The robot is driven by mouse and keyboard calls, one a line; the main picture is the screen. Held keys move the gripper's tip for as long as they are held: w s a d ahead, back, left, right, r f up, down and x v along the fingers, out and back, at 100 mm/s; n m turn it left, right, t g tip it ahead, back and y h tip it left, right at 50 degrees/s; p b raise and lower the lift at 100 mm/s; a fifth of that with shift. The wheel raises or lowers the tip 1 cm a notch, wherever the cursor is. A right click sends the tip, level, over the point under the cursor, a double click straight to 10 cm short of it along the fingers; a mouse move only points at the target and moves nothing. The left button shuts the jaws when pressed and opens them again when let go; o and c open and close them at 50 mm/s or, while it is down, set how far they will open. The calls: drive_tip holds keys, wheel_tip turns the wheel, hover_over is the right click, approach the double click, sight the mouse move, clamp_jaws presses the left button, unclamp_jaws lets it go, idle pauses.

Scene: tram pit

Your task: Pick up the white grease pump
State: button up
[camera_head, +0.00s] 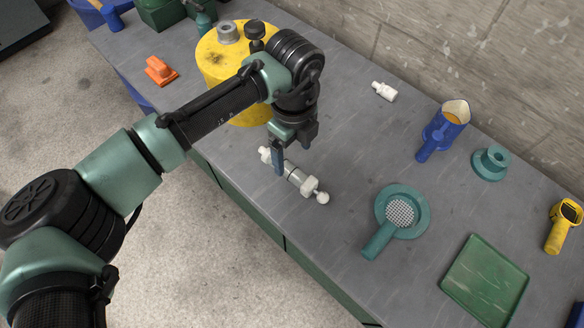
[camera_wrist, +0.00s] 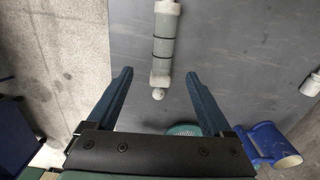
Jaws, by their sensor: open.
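The white grease pump (camera_head: 300,180) lies on its side on the grey bench, near the front edge. It is a slim cylinder with grey bands and a small round knob at its end. It also shows in the wrist view (camera_wrist: 163,50), lying beyond and between the fingertips, with its top end cut off by the frame. My gripper (camera_head: 293,155) is open and empty above the pump in the head view, and its blue fingers partly cover the pump's far end. In the wrist view my gripper (camera_wrist: 160,75) has its two fingers wide apart.
A yellow drum (camera_head: 220,62) stands behind my arm. A teal strainer (camera_head: 378,238), a green tray (camera_head: 462,290), a blue jug (camera_head: 432,138), a teal flanged part (camera_head: 491,165) and a small white fitting (camera_head: 384,91) are to the right. An orange tool (camera_head: 160,70) lies at the left.

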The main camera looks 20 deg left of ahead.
sight(293, 170)
wheel_tip(293, 170, down, 4)
drive_tip(key=shift+r, duration=0.1)
drive_tip(key=f, duration=0.1)
drive_tip(key=f+p, duration=0.1)
drive_tip(key=f, duration=0.3)
drive_tip(key=shift+w+a+f, duration=0.1)
drive_tip(key=shift+w+a, duration=0.05)
drive_tip(key=shift+w, duration=0.1)
drive_tip(key=shift+c, duration=0.2)
clamp_jaws()
